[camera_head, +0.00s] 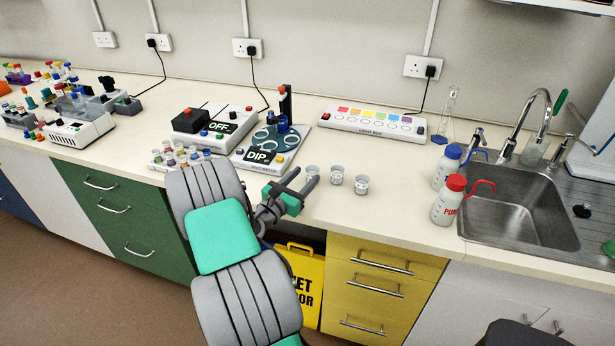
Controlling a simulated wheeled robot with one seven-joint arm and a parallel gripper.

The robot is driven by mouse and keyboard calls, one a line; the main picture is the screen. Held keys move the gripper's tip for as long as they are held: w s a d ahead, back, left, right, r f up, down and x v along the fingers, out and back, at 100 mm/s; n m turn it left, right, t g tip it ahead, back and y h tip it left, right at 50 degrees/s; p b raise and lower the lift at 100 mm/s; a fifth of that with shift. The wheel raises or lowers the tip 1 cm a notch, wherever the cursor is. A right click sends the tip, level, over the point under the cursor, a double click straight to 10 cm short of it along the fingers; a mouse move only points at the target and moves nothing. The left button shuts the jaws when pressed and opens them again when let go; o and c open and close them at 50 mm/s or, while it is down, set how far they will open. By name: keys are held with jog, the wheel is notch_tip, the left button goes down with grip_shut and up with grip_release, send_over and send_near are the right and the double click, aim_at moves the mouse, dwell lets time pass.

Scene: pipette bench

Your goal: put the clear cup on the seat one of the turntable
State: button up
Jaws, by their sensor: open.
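Three small clear or whitish cups stand upright on the bench: a left cup (312,173), a middle cup (337,175) and a right cup (361,185). I cannot tell their contents. The turntable (262,134) has round teal seats and sits behind them to the left, on a grey unit marked DIP. Seat numbers are too small to read. My gripper (304,180) is open, with nothing visible between its fingers. It is over the bench's front edge, just in front of and left of the left cup. Whether it touches that cup is unclear.
A dark post (287,103) rises at the turntable. An OFF box (212,122) stands left of it and a vial rack (180,157) in front of that. A white panel with coloured squares (372,123) lies behind the cups. Wash bottles (449,203) stand right, by the sink.

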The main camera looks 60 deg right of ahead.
aim_at(313, 168)
jog(key=d, duration=0.3)
jog(key=d+p, duration=0.1)
jog(key=d, duration=0.1)
jog(key=shift+s+d+f, duration=0.1)
jog(key=shift+s+d, duration=0.05)
jog(key=shift+s, duration=0.15)
jog(key=shift+w, duration=0.1)
jog(key=shift+c, duration=0.6)
grip_shut()
